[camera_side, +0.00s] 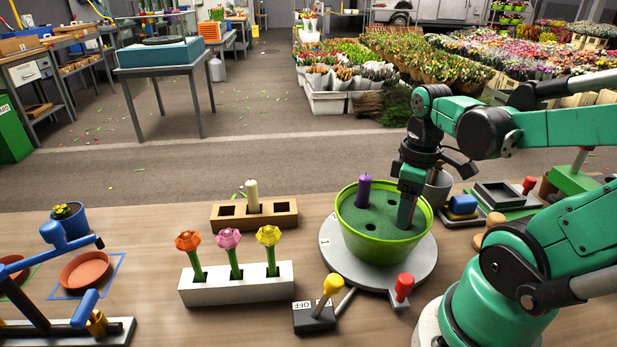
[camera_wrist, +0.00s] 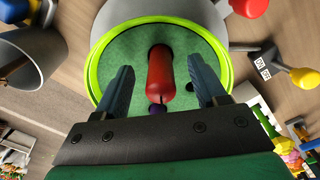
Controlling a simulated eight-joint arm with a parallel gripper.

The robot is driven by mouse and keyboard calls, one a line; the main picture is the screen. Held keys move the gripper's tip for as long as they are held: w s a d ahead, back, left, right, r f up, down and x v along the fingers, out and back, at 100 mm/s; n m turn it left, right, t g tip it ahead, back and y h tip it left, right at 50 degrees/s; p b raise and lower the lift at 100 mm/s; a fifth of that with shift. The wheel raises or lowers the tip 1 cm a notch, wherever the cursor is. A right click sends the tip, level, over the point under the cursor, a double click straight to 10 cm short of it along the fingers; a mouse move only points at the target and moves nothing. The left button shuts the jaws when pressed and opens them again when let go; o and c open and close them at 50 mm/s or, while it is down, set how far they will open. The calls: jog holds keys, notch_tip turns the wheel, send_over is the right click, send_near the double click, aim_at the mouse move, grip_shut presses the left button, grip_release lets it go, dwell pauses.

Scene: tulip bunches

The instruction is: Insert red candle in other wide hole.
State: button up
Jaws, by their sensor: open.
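A lime-green pot (camera_side: 348,226) filled with green foam (camera_side: 374,214) stands on a round grey turntable. A purple candle (camera_side: 363,188) stands upright in the foam towards the back left, with dark holes showing nearby. My gripper (camera_side: 407,215) points down over the right part of the foam. In the wrist view, a red candle (camera_wrist: 160,72) is between my two open fingers, with a gap on each side. Whether its lower end is fully in a hole cannot be told. The purple candle (camera_wrist: 157,111) shows partly just below it. The red candle is hidden in the side view.
A wooden block (camera_side: 284,216) with square holes holds a cream candle (camera_side: 252,194). A white block (camera_side: 238,289) with three flowers stands in front. A red-knobbed lever (camera_side: 404,287) and a yellow-knobbed switch (camera_side: 332,285) sit near the turntable (camera_side: 421,271). A grey cup (camera_side: 438,187) stands behind the pot.

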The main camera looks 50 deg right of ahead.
jog(key=shift+r, duration=2.2)
jog(key=w+a+m+t, duration=0.1)
jog(key=w+a+t, duration=0.6)
jog(key=w+a, duration=0.3)
jog(key=shift+w+a+f+m, duration=0.15)
jog(key=shift+a+f+m, duration=0.15)
jog(key=shift+m, duration=0.1)
